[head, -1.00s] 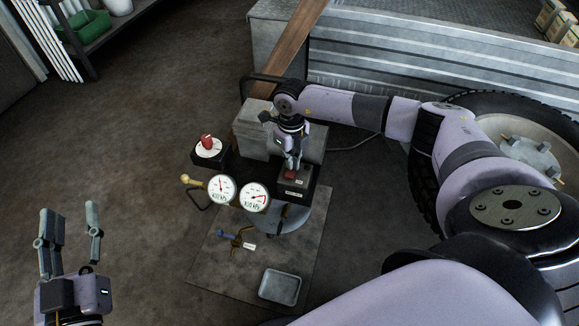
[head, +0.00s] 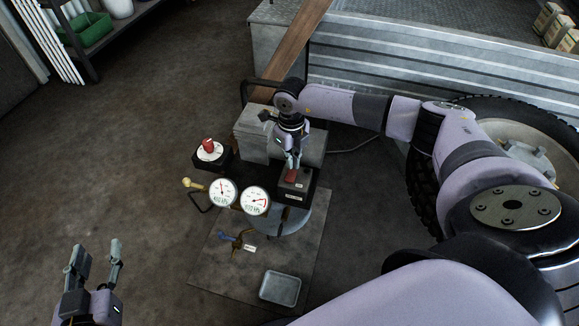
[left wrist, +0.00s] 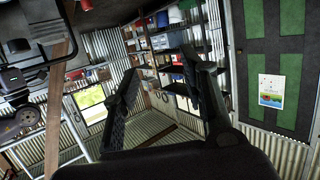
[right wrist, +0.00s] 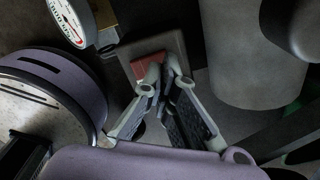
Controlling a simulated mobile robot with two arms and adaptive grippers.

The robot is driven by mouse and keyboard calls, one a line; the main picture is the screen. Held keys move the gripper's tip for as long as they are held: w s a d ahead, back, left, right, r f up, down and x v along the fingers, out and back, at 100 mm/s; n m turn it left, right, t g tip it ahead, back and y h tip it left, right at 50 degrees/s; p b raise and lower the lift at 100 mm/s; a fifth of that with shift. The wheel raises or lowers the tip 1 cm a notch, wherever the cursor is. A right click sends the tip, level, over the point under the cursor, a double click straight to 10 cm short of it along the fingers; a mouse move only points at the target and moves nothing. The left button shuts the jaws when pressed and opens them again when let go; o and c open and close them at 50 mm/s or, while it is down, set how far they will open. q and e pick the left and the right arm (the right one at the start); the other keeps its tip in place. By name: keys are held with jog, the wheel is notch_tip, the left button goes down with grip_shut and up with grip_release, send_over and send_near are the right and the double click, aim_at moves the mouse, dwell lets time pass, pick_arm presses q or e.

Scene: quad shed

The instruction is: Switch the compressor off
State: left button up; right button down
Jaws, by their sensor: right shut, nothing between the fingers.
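The compressor (head: 265,133) stands on a base plate on the floor in the head view, with a grey body and two white dial gauges (head: 222,192). On it is a dark switch box (head: 296,187) with a red switch (head: 290,176). My right gripper (head: 293,165) points down at this switch, fingers shut and empty. In the right wrist view, the shut fingertips (right wrist: 163,75) are right over the red switch (right wrist: 150,66), partly hiding it; I cannot tell contact or the switch's position. My left gripper (head: 97,250) is open and empty, well to the left.
A red knob on a white dial (head: 209,149) is left of the compressor. A brass valve with a blue handle (head: 232,239) and a grey tray (head: 281,288) are in front. A large tyre (head: 423,180) stands right. The floor at left is clear.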

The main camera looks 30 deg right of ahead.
aim_at(291, 171)
jog(key=shift+r+p, duration=0.5)
jog(key=shift+r, duration=0.15)
jog(key=shift+r+p, duration=0.4)
jog(key=shift+r, duration=0.1)
jog(key=shift+r+p, duration=0.45)
jog(key=shift+r, duration=0.1)
pick_arm(q)
jog(key=s+a+f+g+y, duration=0.2)
jog(key=s+a+f+g, duration=0.3)
jog(key=s+f+g, duration=0.4)
jog(key=shift+s+f+n+g+y+p, duration=0.4)
jog(key=shift+s+f, duration=0.65)
jog(key=shift+s, duration=1.15)
pick_arm(e)
jog(key=shift+r, duration=0.55)
